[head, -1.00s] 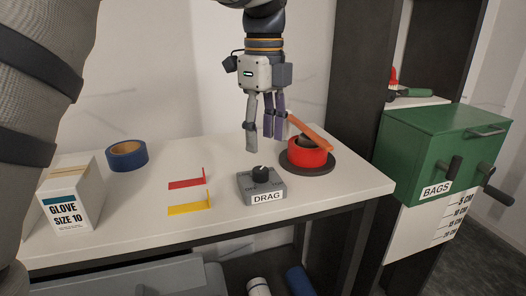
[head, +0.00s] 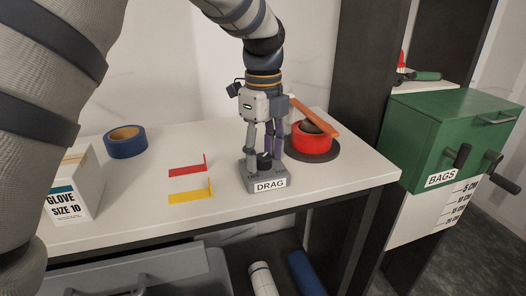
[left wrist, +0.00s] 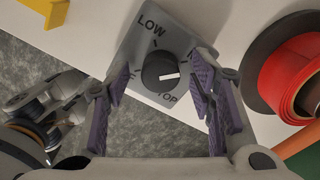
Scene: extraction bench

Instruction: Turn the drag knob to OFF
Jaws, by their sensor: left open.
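The drag knob (head: 264,162) is a round black knob on a small grey box (head: 266,183) labelled DRAG, on the white bench. In the left wrist view the knob (left wrist: 160,71) has a white pointer line aimed right. LOW is printed above it and TOP below; a label at its left is partly hidden by a finger. My left gripper (head: 262,157) points down over the box. Its fingers are open, standing on both sides of the knob, as the left wrist view also shows. Whether they touch the knob I cannot tell.
A red tape roll (head: 311,139) on a dark round base stands close right of the box, with an orange strip (head: 315,118) by it. Red (head: 187,171) and yellow (head: 190,196) brackets lie left. A blue tape roll (head: 125,142) and glove box (head: 75,185) are farther left.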

